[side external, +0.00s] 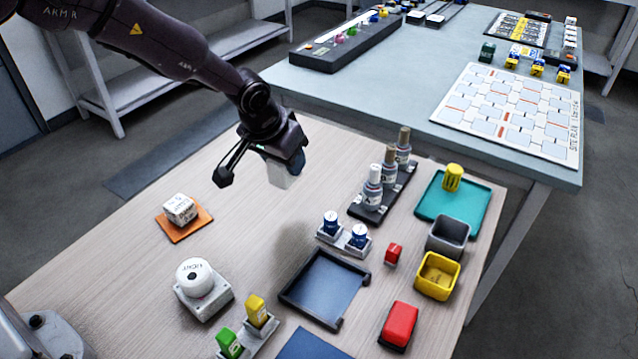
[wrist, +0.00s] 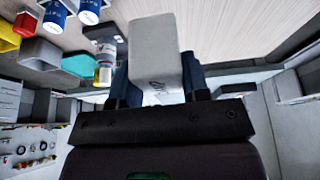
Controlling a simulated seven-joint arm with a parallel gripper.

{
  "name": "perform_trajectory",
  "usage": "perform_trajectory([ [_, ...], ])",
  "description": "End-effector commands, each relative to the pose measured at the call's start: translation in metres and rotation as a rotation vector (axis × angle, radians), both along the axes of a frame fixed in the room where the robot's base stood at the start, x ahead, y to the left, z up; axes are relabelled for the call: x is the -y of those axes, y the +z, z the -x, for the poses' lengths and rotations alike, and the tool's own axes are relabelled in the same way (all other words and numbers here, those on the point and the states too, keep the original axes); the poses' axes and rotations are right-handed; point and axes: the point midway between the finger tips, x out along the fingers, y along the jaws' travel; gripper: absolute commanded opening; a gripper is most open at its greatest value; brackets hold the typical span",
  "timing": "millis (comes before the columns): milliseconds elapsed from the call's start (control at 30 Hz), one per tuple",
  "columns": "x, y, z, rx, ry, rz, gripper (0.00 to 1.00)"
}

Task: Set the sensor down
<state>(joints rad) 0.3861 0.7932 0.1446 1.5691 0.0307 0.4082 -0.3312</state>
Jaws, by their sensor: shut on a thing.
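My gripper (side external: 288,160) is shut on a white block, the sensor (side external: 279,177), and holds it in the air above the wooden table. A similar white cube (side external: 180,209) with writing sits on an orange pad (side external: 190,232) to the left. A round white device (side external: 195,276) stands on a grey base to the front left. A dark open tray (side external: 322,288) lies nearer the front.
Blue-capped bottles (side external: 345,234) stand in a grey holder, with a rack of taller bottles (side external: 384,172) behind. A teal tray (side external: 431,207), a grey bin (side external: 448,236), a yellow bin (side external: 437,278) and a red block (side external: 399,324) are at right. Table below my gripper is clear.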

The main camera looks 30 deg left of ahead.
Motion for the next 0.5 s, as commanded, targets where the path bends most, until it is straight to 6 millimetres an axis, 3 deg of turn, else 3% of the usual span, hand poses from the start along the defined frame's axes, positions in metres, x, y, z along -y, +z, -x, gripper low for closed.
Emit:
perform_trajectory([
  [200, 0.010, -0.028, -0.041, -0.004, -0.001, -0.001, 0.18],
  [400, 0.017, -0.060, -0.066, -0.002, -0.002, -0.001, 0.18],
  [500, 0.018, -0.066, -0.073, 0.000, -0.002, -0.001, 0.18],
])
